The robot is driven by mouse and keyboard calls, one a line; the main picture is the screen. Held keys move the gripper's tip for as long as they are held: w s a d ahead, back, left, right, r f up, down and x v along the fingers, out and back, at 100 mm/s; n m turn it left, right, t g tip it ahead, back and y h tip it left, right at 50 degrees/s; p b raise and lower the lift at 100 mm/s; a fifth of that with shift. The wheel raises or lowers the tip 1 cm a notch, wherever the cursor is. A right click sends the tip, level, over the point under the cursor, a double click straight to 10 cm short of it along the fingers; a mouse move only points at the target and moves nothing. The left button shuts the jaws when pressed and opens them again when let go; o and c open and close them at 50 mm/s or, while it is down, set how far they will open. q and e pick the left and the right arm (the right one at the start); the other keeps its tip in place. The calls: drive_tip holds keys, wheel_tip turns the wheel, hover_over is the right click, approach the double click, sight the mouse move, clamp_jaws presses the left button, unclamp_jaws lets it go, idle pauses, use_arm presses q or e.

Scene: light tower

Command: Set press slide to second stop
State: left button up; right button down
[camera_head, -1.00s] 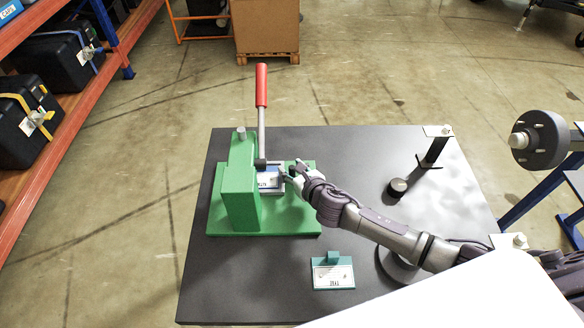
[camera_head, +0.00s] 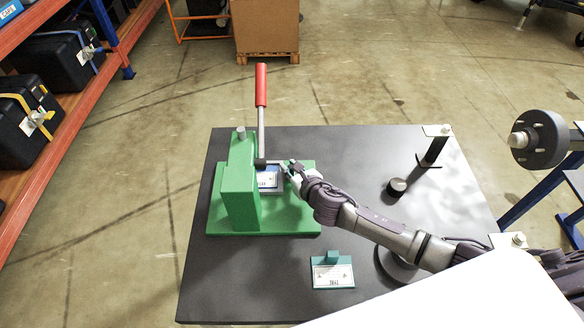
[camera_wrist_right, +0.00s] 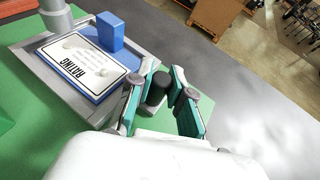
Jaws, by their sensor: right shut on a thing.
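The green press (camera_head: 240,185) stands on the dark table, with a red-handled lever (camera_head: 261,88) upright. Its grey slide (camera_head: 279,188) carries a blue block with a white plate; the slide also shows in the right wrist view (camera_wrist_right: 97,118), the plate marked "RATING". A dark round knob (camera_wrist_right: 157,88) sits beside the slide's edge. My right gripper (camera_head: 291,168) is at the slide's right side; in the wrist view its teal fingers (camera_wrist_right: 160,90) are shut around the knob. How the knob joins the slide is hidden. My left gripper is not in view.
A teal holder with a white card (camera_head: 332,272) is at the table's front. A black disc (camera_head: 396,187) and a dark post (camera_head: 436,152) stand to the right. The table (camera_head: 350,145) is bare behind my right arm. Orange shelving with black cases is at the left.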

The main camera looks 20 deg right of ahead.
sight(265, 166)
drive_tip(key=a, duration=0.2)
drive_tip(key=w+a, duration=0.1)
drive_tip(key=a, duration=0.3)
drive_tip(key=shift+w+p, duration=0.3)
drive_tip(key=shift+w, duration=0.05)
drive_tip(key=shift+s, duration=0.1)
drive_tip(key=c, duration=1.5)
unclamp_jaws()
drive_tip(key=o, duration=0.4)
drive_tip(key=shift+a, duration=0.15)
drive_tip(key=shift+o, duration=0.2)
